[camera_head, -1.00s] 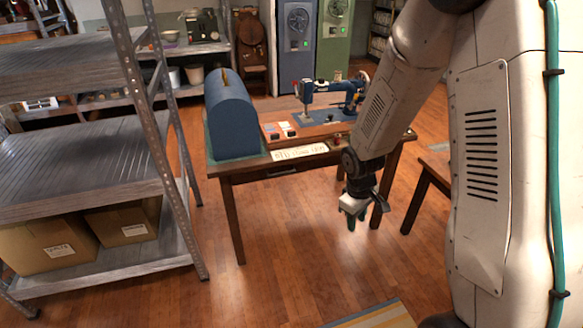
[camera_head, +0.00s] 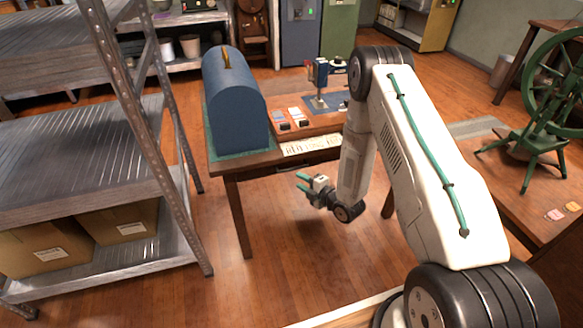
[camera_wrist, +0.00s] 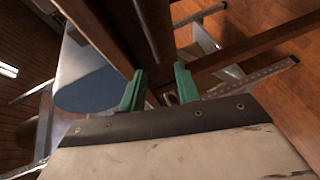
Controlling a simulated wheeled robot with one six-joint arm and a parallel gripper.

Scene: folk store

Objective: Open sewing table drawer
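The sewing table (camera_head: 237,215) is a dark wooden table left of my arm, with a blue sewing machine (camera_head: 320,75) on top. Its drawer handle (camera_head: 289,168) is a dark bar under the front edge of the tabletop. The drawer front looks flush and closed, partly hidden by my arm at its right. My gripper (camera_head: 302,183) is open and empty, below and in front of the handle, its green fingers pointing left. In the wrist view my gripper (camera_wrist: 160,85) shows both green fingers apart, with dark wood beyond them. I cannot tell whether they touch it.
A blue domed case (camera_head: 235,110) stands on the table's left end. A metal shelf (camera_head: 80,150) with cardboard boxes (camera_head: 125,225) is at left. A wooden table (camera_head: 520,215) with a green spinning wheel (camera_head: 540,130) is at right. The floor (camera_head: 275,240) before the sewing table is clear.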

